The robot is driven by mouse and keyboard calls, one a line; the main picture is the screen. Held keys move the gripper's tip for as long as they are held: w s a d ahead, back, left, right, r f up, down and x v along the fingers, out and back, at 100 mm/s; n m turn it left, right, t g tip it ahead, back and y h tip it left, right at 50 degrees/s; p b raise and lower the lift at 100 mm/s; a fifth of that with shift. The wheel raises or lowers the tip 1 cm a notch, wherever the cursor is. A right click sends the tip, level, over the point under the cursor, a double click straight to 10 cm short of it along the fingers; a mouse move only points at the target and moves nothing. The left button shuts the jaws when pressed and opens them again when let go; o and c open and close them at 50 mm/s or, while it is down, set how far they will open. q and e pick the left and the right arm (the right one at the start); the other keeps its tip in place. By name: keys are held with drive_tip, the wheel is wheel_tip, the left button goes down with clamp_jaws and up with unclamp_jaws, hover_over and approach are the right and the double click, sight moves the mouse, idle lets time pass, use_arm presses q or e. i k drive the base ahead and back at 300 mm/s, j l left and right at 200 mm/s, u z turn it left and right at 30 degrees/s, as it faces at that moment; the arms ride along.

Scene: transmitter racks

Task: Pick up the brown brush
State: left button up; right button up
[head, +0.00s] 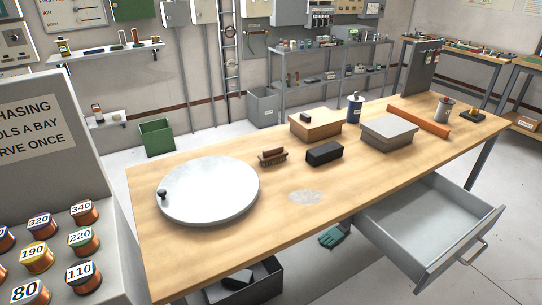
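The brown brush (272,156) lies on the wooden workbench (236,233), bristles down, between the round grey disc and a black block. It looks small, with a brown back and darker bristles. Nothing touches or covers it. Neither of my grippers shows in the head view.
A large round grey disc (209,188) with a small black knob lies left of the brush. A black block (324,154) is close on its right, and a brown box (315,125) stands behind. A grey box (389,133) stands further right. An open drawer (430,222) juts out at the front right.

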sight(277, 154)
drive_tip(key=i+l, duration=0.2)
drive_tip(key=i+l+u, duration=0.35)
drive_tip(key=l, duration=0.2)
drive_tip(key=i+l+u, duration=0.15)
drive_tip(key=l, duration=0.2)
drive_tip(key=i+l+u, duration=0.2)
drive_tip(key=k+l, duration=0.1)
